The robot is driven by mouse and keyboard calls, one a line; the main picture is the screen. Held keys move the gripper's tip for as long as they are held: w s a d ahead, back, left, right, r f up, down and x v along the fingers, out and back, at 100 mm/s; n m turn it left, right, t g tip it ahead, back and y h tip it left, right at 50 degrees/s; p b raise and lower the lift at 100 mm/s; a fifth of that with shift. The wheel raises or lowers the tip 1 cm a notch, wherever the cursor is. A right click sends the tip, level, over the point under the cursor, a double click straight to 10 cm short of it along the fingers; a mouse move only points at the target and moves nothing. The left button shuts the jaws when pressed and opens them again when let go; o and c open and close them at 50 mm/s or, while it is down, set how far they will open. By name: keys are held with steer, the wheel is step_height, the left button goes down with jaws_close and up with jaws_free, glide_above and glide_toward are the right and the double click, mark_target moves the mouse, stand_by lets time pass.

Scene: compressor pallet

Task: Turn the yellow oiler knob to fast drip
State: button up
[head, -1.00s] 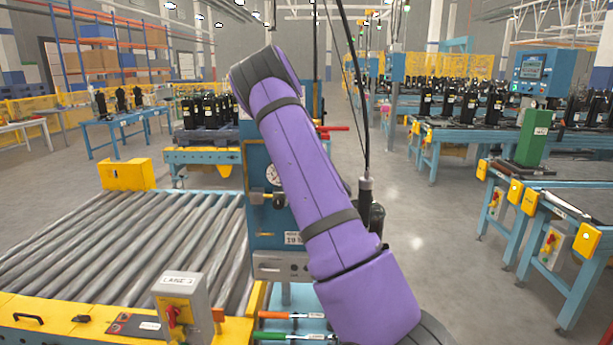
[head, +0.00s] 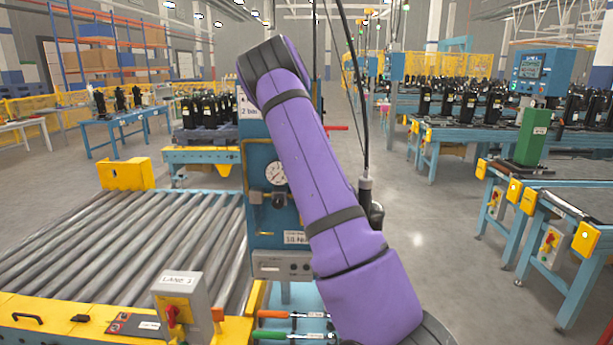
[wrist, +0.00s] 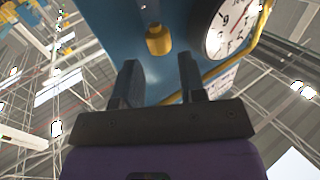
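The yellow oiler knob (wrist: 158,40) sticks out of the underside of a blue panel (wrist: 110,25) in the wrist view. My gripper (wrist: 159,68) is open and empty, its two dark fingers pointing toward the knob. The knob appears centred between the fingers and just beyond their tips; I cannot tell the exact gap. In the head view the blue panel (head: 259,160) stands behind my purple arm, and my gripper is hidden there. I cannot make out the knob's setting marks.
A round white gauge (wrist: 228,28) sits right of the knob, near a yellow pipe (wrist: 240,55). In the head view, a roller conveyor (head: 120,240) lies left of the panel with a grey switch box (head: 180,300) in front. Open floor (head: 440,240) lies to the right.

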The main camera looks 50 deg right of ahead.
steer(key=v, duration=0.7)
steer(key=shift+s+a, duration=0.15)
steer(key=shift+s, duration=0.05)
steer(key=shift+w, duration=0.1)
